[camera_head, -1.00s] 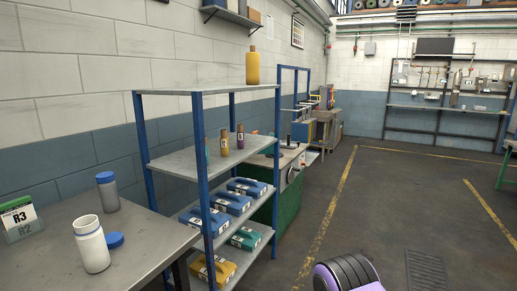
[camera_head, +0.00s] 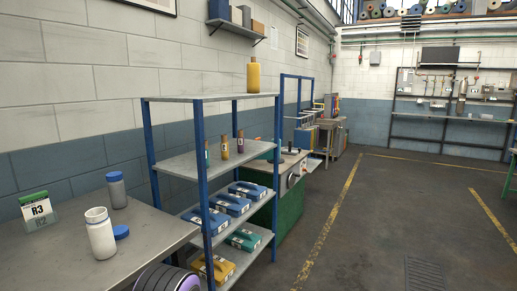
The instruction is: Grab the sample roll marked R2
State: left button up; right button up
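Labelled fabric bundles lie on the two lower boards of a blue-post shelf rack (camera_head: 200,150). Blue bundles (camera_head: 230,204) are on the upper of these boards. A green bundle (camera_head: 243,239) and a yellow bundle (camera_head: 217,268) are on the bottom board. Their white labels are too small to read, so I cannot tell which one is R2. A green-topped card (camera_head: 36,209) on the table at left shows "R3", with a fainter "R2" below it. Neither gripper shows; only a ribbed purple and black part, probably my arm, shows at the bottom edge.
The metal table (camera_head: 60,255) at left holds an open white bottle (camera_head: 101,236), a blue cap (camera_head: 121,232) and a grey jar (camera_head: 117,192). Small bottles (camera_head: 225,147) and a yellow bottle (camera_head: 253,76) stand higher on the rack. The floor (camera_head: 370,230) at right is clear.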

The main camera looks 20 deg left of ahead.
aim_at(224, 144)
jog(key=z, duration=0.6)
jog(key=i, duration=2.05)
jog(key=u, duration=1.2)
jog(key=i, duration=0.75)
jog(key=u, duration=0.8)
